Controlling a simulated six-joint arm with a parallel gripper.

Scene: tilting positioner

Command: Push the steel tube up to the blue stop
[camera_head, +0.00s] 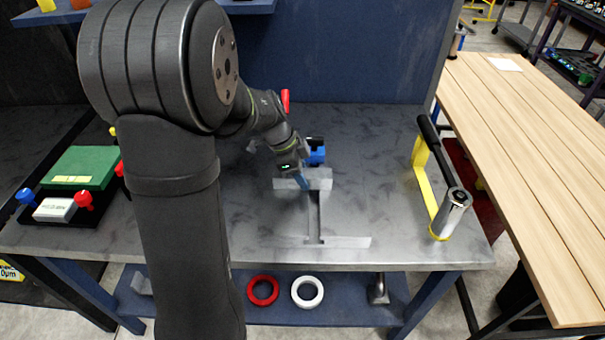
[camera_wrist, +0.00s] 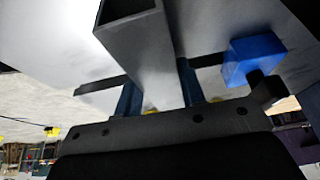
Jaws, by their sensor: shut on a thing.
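The steel tube (camera_wrist: 152,50) is a grey, square, hollow bar. In the wrist view it runs between my gripper's two blue fingers (camera_wrist: 158,92), its open end toward the camera. My gripper (camera_head: 303,182) is shut on it. In the head view the tube (camera_head: 321,181) lies crosswise at the far end of the grey fixture, partly hidden by my fingers. The blue stop (camera_wrist: 253,60) is a block to the right of the right finger in the wrist view. In the head view the blue stop (camera_head: 316,155) shows just behind the tube. I cannot tell whether they touch.
The fixture's long bar (camera_head: 315,215) and front crossbar (camera_head: 340,242) lie on the grey bench (camera_head: 380,200). A yellow stand with a black-handled roller (camera_head: 453,212) is at the right. A green box (camera_head: 82,167) stands at the left. Bench between fixture and roller is clear.

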